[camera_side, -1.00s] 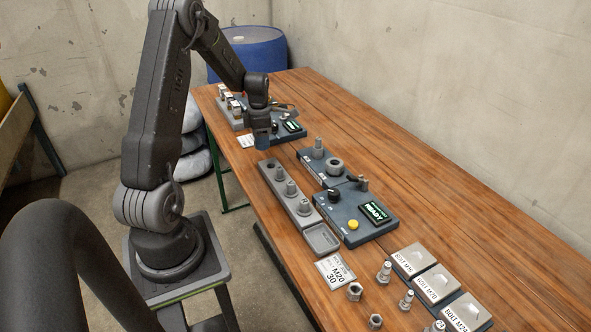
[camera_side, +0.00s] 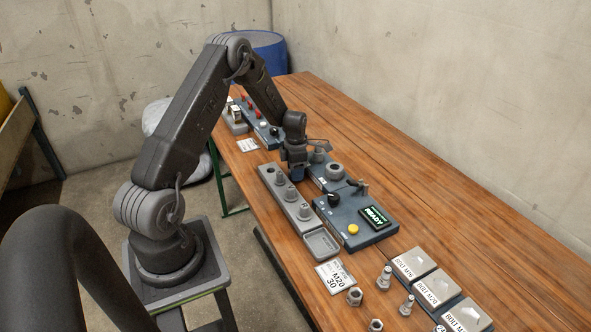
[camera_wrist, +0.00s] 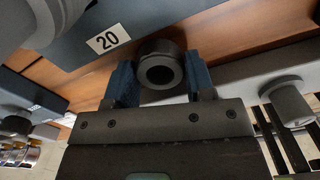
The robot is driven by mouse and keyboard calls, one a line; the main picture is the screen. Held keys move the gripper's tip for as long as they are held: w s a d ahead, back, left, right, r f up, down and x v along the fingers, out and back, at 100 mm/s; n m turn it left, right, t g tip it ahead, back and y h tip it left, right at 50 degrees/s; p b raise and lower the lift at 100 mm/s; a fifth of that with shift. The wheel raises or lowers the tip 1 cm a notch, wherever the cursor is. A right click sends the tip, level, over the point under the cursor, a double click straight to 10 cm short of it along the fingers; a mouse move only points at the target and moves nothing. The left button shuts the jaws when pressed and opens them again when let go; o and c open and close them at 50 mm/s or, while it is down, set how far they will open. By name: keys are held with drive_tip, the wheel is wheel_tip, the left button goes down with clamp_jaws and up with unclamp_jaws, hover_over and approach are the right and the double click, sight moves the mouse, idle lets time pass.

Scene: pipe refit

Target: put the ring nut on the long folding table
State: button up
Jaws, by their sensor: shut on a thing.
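My gripper (camera_side: 296,174) hangs low over the far end of the grey rack, beside the near blue-grey station (camera_side: 355,225). In the wrist view its blue fingers (camera_wrist: 160,82) are shut on a dark grey hollow round piece (camera_wrist: 160,52), its open end toward the camera. It looks like a socket, but I cannot tell for sure whether it is the ring nut. The wooden table (camera_side: 440,190) lies under everything.
The grey rack (camera_side: 318,222) holds several stepped grey pieces. A small grey tray (camera_side: 321,243) is at its near end. Bolts, nuts and labelled bolt boxes (camera_side: 432,287) stand at the front. A second station (camera_side: 268,135) is farther back. The table's right side is clear.

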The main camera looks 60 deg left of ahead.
drive_tip(key=shift+f, duration=0.15)
drive_tip(key=o, duration=1)
